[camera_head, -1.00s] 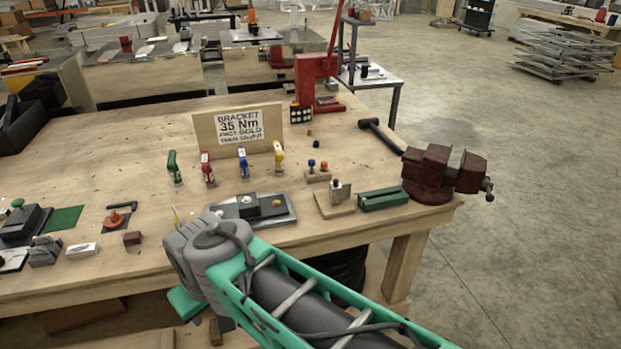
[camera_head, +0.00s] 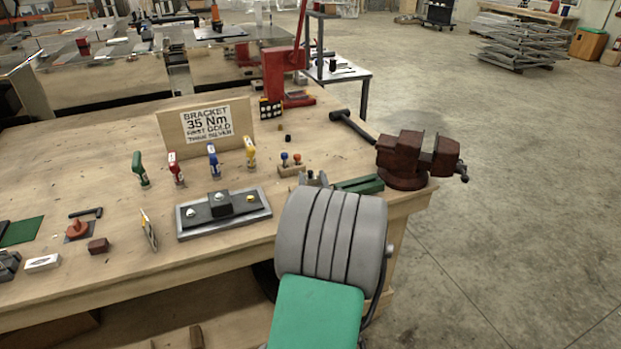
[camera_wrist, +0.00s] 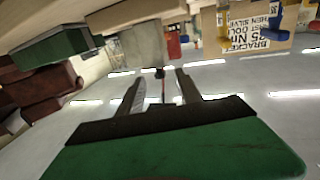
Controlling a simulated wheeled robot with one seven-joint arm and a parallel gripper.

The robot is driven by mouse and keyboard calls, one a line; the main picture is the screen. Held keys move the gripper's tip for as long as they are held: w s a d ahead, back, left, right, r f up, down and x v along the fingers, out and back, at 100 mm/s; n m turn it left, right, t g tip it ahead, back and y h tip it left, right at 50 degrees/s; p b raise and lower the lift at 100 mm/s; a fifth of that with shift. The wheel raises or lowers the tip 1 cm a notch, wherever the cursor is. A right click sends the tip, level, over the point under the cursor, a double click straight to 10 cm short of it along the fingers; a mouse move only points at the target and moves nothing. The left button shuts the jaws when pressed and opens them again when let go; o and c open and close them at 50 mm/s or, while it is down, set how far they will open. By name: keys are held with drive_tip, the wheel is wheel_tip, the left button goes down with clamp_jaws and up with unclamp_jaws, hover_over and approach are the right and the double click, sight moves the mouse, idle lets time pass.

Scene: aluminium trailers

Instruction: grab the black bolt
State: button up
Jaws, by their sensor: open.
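In the wrist view, which is upside down, a small black piece that looks like the black bolt (camera_wrist: 160,72) shows against a grey metal block (camera_wrist: 143,45). My gripper (camera_wrist: 160,82) is open, its two fingers pointing toward the block. The black piece appears between the fingertips, with no visible contact; the exact depth gap cannot be told. In the head view my arm's grey wrist hides the fingers and most of the block, whose top edge (camera_head: 318,179) peeks out.
A green block (camera_head: 358,185) and a dark red vise (camera_head: 410,158) stand close by on the right. A grey bracket plate (camera_head: 224,214), colored bottles and a sign board (camera_head: 207,124) stand to the left. Two small knobs on a wooden block (camera_head: 291,169) are just behind.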

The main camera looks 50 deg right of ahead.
drive_tip(key=p+x, duration=0.2)
drive_tip(key=x, duration=0.4)
drive_tip(key=shift+w+d+f, duration=0.15)
drive_tip(key=shift+w+f, duration=0.05)
clamp_jaws()
